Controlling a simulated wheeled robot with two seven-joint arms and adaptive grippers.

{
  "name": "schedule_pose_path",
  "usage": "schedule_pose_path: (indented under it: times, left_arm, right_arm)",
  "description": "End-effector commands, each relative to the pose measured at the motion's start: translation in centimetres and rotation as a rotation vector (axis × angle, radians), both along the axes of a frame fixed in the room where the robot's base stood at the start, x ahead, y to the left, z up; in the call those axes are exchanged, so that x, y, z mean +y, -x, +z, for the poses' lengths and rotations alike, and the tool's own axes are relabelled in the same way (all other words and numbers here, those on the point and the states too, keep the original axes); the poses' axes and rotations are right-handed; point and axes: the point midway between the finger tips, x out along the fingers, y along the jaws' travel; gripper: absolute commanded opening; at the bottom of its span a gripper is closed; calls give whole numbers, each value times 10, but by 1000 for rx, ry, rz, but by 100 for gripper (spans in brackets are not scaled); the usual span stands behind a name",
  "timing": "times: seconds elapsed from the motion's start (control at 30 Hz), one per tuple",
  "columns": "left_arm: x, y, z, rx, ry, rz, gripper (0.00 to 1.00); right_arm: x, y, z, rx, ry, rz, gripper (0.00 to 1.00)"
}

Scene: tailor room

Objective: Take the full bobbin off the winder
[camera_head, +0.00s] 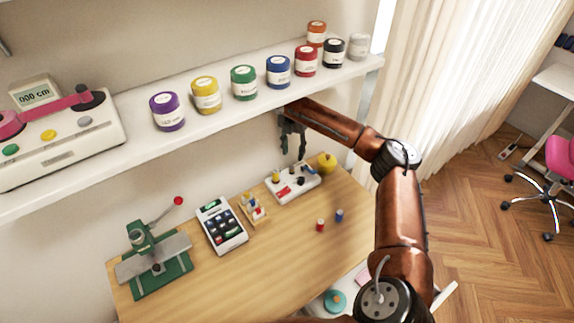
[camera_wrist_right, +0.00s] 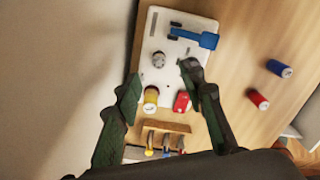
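The winder is a white plate (camera_head: 292,194) at the back of the wooden table; it also shows in the right wrist view (camera_wrist_right: 185,62). On it are a yellow bobbin (camera_wrist_right: 151,95), a red button (camera_wrist_right: 182,102), a grey round post (camera_wrist_right: 158,60) and a blue lever (camera_wrist_right: 205,40). The yellow bobbin stands at the plate's left end in the head view (camera_head: 277,176). My right gripper (camera_head: 292,150) hangs above the winder, fingers pointing down. In the wrist view its fingers (camera_wrist_right: 160,80) are spread apart with nothing held between them. My left gripper is out of view.
A wooden rack (camera_wrist_right: 168,127) with several bobbins stands beside the winder. A red spool (camera_head: 320,225) and a blue spool (camera_head: 339,215) stand nearer the front. A shelf (camera_head: 215,125) with jars runs above the table. A keypad device (camera_head: 222,228) and green press (camera_head: 160,275) stand left.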

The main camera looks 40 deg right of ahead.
Motion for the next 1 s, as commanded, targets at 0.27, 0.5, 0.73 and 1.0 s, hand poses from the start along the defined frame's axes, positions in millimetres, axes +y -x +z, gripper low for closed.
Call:
schedule_pose_path:
  times: [0.27, 0.5, 0.73, 1.0]
  left_arm:
    - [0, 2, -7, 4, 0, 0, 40]
    - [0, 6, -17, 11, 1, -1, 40]
    - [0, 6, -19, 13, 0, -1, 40]
    - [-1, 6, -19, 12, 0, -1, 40]
  right_arm:
    - [1, -1, -29, 4, -1, 1, 37]
    - [2, 1, -63, 6, -1, -1, 37]
    - [1, 1, -76, 2, 0, -2, 37]
    - [1, 1, -75, 2, 0, -2, 27]
